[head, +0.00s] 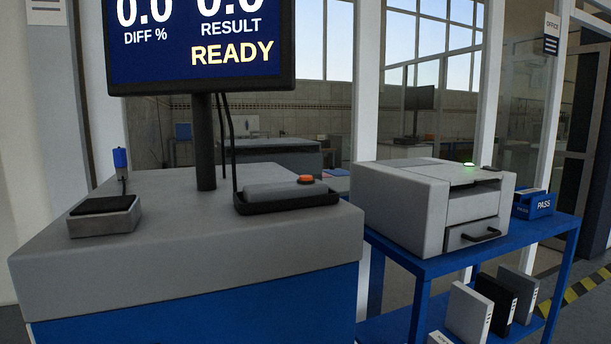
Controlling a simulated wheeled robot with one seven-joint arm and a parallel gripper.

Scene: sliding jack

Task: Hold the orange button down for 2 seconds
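A dark cable rises from the tray beside the monitor post. Nothing touches the button. My gripper is not in this view, so its opening and contents do not show.
A monitor (200,50) showing READY stands on a dark post (204,140) left of the tray. A grey box with a black pad (104,214) sits at the counter's left. A printer (434,210) and a blue PASS tray (534,205) stand on a blue table to the right.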

